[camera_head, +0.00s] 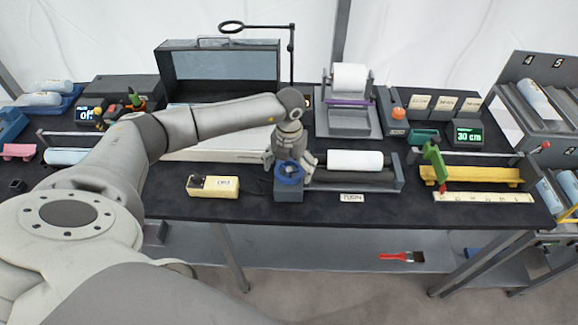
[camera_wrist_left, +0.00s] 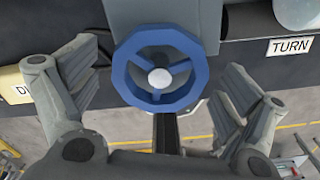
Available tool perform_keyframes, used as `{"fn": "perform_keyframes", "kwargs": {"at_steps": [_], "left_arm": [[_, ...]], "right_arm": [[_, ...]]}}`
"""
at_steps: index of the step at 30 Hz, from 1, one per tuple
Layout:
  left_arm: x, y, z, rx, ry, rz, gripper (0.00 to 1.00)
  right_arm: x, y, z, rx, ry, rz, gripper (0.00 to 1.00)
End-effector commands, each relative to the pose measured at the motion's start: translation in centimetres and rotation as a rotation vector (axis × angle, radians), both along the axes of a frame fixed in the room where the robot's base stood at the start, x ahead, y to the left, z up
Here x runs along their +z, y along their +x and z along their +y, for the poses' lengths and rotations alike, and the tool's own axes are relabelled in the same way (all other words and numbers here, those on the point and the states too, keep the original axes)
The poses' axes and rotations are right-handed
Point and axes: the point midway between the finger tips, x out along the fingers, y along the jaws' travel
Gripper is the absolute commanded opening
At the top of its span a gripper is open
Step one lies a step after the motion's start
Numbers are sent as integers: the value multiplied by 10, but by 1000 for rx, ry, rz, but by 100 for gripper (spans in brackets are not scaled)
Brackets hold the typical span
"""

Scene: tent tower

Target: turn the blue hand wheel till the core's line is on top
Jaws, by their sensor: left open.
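The blue hand wheel (camera_head: 289,172) sits on the front of a grey block at the left end of a roller stand, above the table's front edge. In the left wrist view the wheel (camera_wrist_left: 160,78) shows face on, with three spokes and a pale hub. My left gripper (camera_head: 290,163) is open at the wheel, and its fingers stand apart on both sides of the rim, with gaps visible. The white core (camera_head: 355,161) lies level in the stand to the right of the wheel. I see no line on its visible side. My right gripper is not in view.
A TURN label (camera_head: 352,197) lies in front of the stand. A yellow box (camera_head: 212,186) is left of the wheel, and a yellow trough with a green-handled tool (camera_head: 470,175) stands to the right. A dark strip of table is free along the front.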

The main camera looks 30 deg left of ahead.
Motion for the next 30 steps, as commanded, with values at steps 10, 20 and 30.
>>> {"fn": "perform_keyframes", "kwargs": {"at_steps": [10, 20, 30], "left_arm": [[0, 0, 0, 0, 0, 0, 67], [0, 0, 0, -11, -1, 0, 50], [-3, 1, 0, -168, 0, -3, 50]], "right_arm": [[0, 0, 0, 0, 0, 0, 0], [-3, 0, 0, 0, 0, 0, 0], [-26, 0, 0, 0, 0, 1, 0]]}}
